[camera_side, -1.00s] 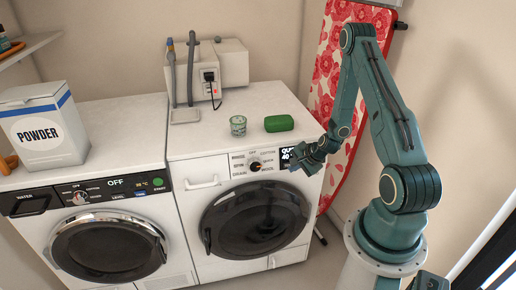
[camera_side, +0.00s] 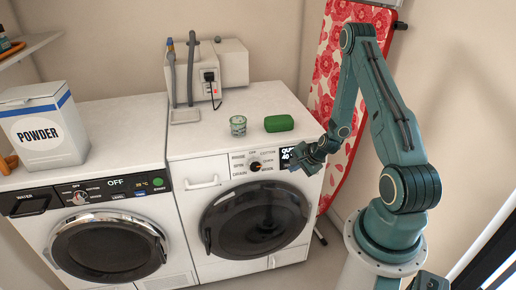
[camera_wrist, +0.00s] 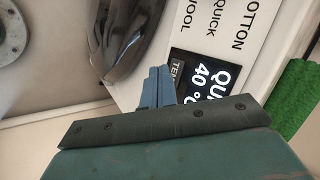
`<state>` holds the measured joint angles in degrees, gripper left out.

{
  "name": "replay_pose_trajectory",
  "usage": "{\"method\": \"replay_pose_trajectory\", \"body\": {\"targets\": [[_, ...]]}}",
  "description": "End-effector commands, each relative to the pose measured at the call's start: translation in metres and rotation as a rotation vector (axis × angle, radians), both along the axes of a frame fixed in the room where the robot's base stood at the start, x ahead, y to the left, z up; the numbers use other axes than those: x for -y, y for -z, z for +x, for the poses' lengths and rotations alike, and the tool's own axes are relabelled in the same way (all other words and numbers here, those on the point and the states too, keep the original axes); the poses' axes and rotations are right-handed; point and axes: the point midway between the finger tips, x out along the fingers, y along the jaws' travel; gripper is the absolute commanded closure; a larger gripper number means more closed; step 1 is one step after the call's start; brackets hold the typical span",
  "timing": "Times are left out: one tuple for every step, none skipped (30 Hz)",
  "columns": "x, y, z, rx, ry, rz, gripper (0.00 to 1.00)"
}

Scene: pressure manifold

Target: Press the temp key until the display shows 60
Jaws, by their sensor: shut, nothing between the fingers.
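The right washing machine's display (camera_side: 287,156) is a dark panel with white text, partly hidden by my gripper in the side view. In the wrist view the display (camera_wrist: 203,76) reads "QU..." above "40 °", with the rest cut off by the gripper. The temp key (camera_wrist: 177,67), a small dark label with "TE..." showing, sits at the display's edge. My gripper (camera_wrist: 158,84) is shut and empty, its blue fingertips beside the temp key and partly over it. I cannot tell whether they touch it. In the side view my gripper (camera_side: 294,166) is at the panel's right end.
A selector knob (camera_side: 256,167) is left of the display, above the round door (camera_side: 255,217). A green block (camera_side: 279,123) and a small patterned cup (camera_side: 238,125) stand on top. A second machine with a powder box (camera_side: 43,130) is at left. A red floral ironing board (camera_side: 345,90) stands behind my arm.

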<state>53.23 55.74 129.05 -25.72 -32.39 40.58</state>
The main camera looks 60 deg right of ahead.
Motion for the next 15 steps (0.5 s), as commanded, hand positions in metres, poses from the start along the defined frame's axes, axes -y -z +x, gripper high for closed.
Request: {"method": "replay_pose_trajectory", "body": {"targets": [[0.0003, 0.0001, 0.0003, 0.000, 0.000, 0.000, 1.00], [0.0005, 0.0002, 0.0005, 0.000, 0.000, 0.000, 1.00], [0.0010, 0.0004, 0.0010, 0.000, 0.000, 0.000, 1.00], [0.0014, 0.0005, 0.0014, 0.000, 0.000, 0.000, 1.00], [0.0018, 0.0007, 0.0019, 0.000, -0.001, -0.001, 1.00], [0.0026, 0.0009, 0.0027, 0.000, -0.001, -0.001, 1.00], [0.0032, 0.0011, 0.0033, 0.001, -0.001, -0.001, 1.00], [0.0038, 0.0013, 0.0039, 0.001, 0.000, 0.000, 1.00], [0.0045, 0.0015, 0.0047, 0.001, 0.000, 0.000, 1.00], [0.0049, 0.0017, 0.0051, 0.001, 0.000, 0.000, 1.00], [0.0053, 0.0019, 0.0054, 0.000, 0.000, 0.000, 1.00], [0.0057, 0.0020, 0.0058, 0.000, 0.000, 0.000, 1.00], [0.0060, 0.0021, 0.0061, 0.000, 0.001, 0.001, 1.00], [0.0061, 0.0022, 0.0062, 0.000, 0.001, 0.001, 1.00], [0.0062, 0.0023, 0.0063, 0.000, 0.001, 0.001, 1.00]]}}
